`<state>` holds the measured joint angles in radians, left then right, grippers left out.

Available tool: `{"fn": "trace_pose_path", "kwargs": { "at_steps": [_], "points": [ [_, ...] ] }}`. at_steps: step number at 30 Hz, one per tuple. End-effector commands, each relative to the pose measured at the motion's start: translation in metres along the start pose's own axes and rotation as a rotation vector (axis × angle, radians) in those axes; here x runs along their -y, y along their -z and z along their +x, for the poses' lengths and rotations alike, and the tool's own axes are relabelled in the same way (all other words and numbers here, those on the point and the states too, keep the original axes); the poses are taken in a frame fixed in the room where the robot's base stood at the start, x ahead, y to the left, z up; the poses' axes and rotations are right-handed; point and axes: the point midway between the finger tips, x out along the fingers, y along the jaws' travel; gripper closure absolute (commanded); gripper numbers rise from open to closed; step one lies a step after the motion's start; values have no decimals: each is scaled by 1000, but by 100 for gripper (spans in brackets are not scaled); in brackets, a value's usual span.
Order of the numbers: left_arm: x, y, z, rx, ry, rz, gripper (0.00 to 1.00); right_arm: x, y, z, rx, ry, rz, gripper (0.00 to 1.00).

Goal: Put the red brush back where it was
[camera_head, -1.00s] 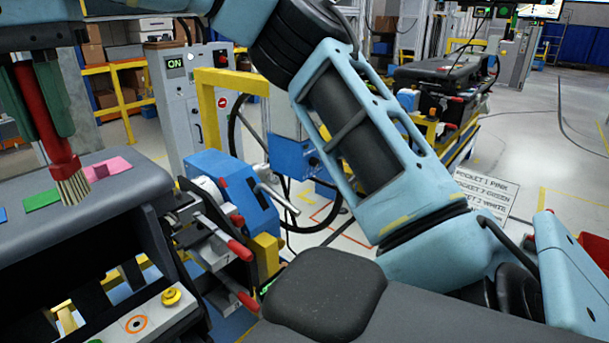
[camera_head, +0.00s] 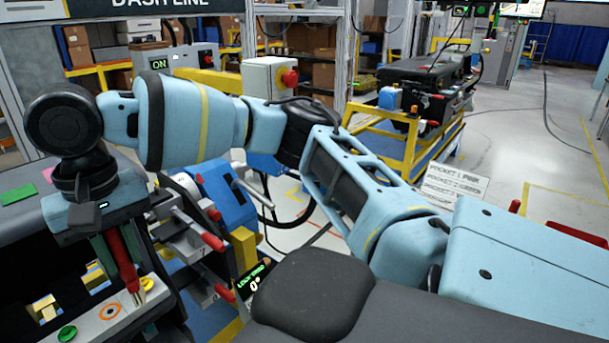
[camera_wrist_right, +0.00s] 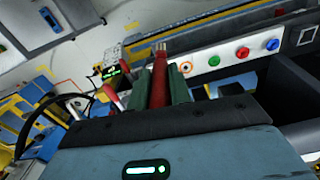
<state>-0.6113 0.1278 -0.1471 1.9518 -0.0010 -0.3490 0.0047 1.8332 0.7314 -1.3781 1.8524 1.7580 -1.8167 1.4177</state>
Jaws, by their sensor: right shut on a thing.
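The red brush (camera_head: 124,262) is held upright, slightly tilted, in my right gripper (camera_head: 116,252), with its bristles pointing down. In the head view it hangs in front of the grey dashboard module, over the button strip near the yellow button. The right wrist view also shows the brush (camera_wrist_right: 158,82) between the two green fingers of my right gripper (camera_wrist_right: 166,85), its pale bristles pointing away from the wrist. I cannot tell whether the bristles touch the strip. My left gripper is in neither view.
The button strip (camera_head: 84,335) carries green, orange-ringed and yellow buttons. A green patch (camera_head: 18,193) and a pink patch lie on the dashboard top. A blue machine with red-handled clamps (camera_head: 213,242) stands just right of the brush. A pocket sign (camera_head: 455,184) lies farther right.

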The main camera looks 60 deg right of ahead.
Motion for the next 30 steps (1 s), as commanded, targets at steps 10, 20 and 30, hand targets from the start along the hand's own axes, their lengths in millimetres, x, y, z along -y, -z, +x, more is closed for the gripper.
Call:
{"fn": "trace_pose_path", "kwargs": {
  "at_steps": [10, 20, 30],
  "points": [
    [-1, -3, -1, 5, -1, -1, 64, -14, 9, 99, 2, 1, -195, 100],
    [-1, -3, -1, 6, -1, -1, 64, -19, 13, 130, -5, 0, -266, 100],
    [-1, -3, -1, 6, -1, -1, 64, -19, 13, 130, -2, 0, -262, 100]
  ]
}}
